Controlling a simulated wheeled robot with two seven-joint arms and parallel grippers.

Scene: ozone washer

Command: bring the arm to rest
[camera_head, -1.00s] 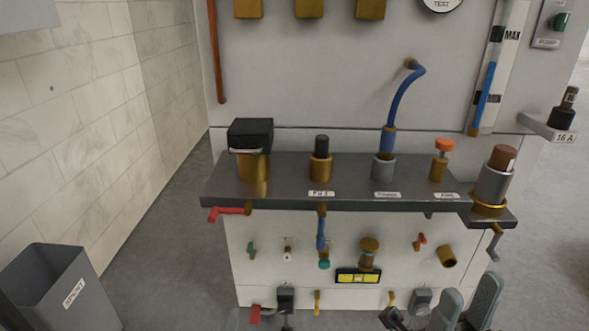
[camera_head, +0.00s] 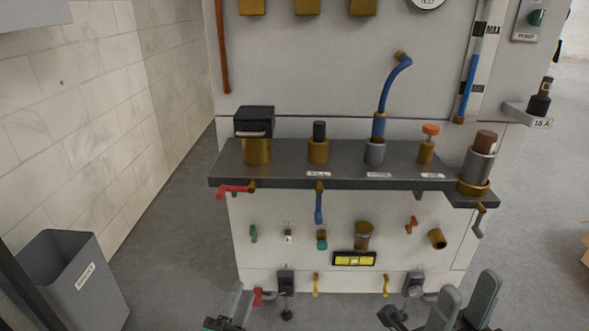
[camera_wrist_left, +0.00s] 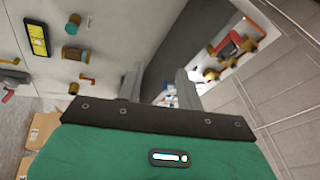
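My left gripper (camera_head: 238,303) is at the bottom edge of the head view, in front of the washer's lower panel (camera_head: 340,283). In the left wrist view its two grey fingers (camera_wrist_left: 158,85) stand apart with nothing between them. My right gripper (camera_head: 465,300) is at the bottom right of the head view, its two grey fingers apart and empty. Both grippers appear clear of the washer's dark shelf (camera_head: 345,171). A dark link of my left arm crosses the lower left corner.
The shelf carries several brass fittings, a black-capped one (camera_head: 256,150) and a brown-topped cylinder (camera_head: 480,160). Valves and a yellow level (camera_head: 354,258) are below. A grey bin (camera_head: 70,275) stands at lower left. Cardboard boxes (camera_wrist_left: 42,132) show in the wrist view. Grey floor between bin and washer is clear.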

